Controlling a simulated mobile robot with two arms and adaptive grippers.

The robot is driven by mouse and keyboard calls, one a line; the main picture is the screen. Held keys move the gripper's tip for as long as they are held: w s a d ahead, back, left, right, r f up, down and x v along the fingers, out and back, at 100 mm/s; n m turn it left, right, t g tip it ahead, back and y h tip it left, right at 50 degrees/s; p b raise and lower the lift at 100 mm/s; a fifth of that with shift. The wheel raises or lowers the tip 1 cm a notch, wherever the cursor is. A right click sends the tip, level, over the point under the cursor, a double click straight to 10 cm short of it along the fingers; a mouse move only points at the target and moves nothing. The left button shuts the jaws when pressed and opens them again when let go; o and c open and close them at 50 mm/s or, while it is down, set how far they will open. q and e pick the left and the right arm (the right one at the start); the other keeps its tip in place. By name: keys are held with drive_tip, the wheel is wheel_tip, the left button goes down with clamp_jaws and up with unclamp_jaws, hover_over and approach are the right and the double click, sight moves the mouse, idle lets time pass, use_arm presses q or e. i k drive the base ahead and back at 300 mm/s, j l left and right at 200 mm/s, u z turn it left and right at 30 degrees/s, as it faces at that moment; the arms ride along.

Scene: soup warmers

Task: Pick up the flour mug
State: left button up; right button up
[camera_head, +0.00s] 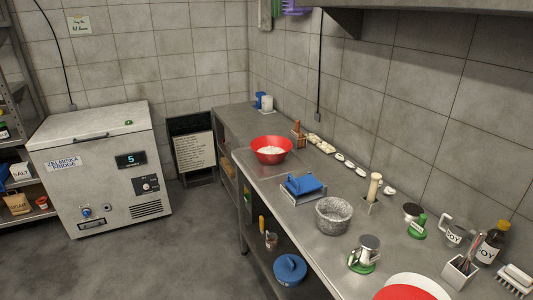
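No mug in the camera_head view has a readable flour label, so I cannot tell which one is the flour mug. A metal mug (367,247) stands upright on a green base at the front of the steel counter (308,240). A second metal mug (411,211) with a green part beside it stands farther right. A third mug (453,234) with a handle stands next to the soy bottle. A red bowl (271,157) holds a white substance, perhaps flour. A blue and a white container (267,103) stand at the counter's far end. Neither gripper is in view.
A grey stone bowl (333,217), a blue-topped device (303,186) and a soy bottle (490,245) stand on the counter. A red and white round item (410,284) lies at its front. A white fridge (95,170) stands left. The floor (150,260) between is clear.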

sight(365, 255)
drive_tip(key=i+j+z, duration=0.1)
drive_tip(key=z, duration=0.35)
drive_tip(key=i+j+z, duration=0.15)
drive_tip(key=z, duration=0.3)
drive_tip(key=i+j+z, duration=0.1)
drive_tip(key=z, duration=0.4)
drive_tip(key=j+z, duration=0.45)
drive_tip(key=l, duration=0.1)
